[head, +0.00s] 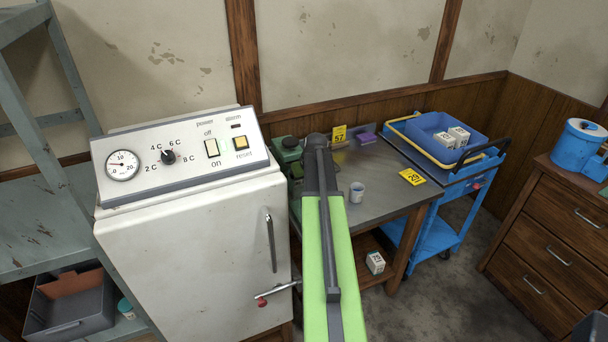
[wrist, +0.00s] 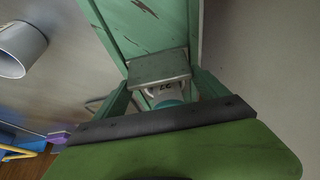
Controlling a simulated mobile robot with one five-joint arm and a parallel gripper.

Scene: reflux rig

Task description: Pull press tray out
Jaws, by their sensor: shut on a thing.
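The green press (head: 288,160) stands at the left end of the grey worktable (head: 388,182), partly hidden behind my arm. My gripper (head: 320,148) is at the press, at the far end of my lime-green arm. In the wrist view, green press parts (wrist: 150,25) surround a grey metal block (wrist: 158,66), which seems to be the press tray. My gripper is shut on it, though the contact is hard to see.
A white cup (head: 357,192) stands on the table right of my arm; it also shows in the wrist view (wrist: 20,48). A white cabinet (head: 190,255) stands left, a blue cart (head: 435,225) right.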

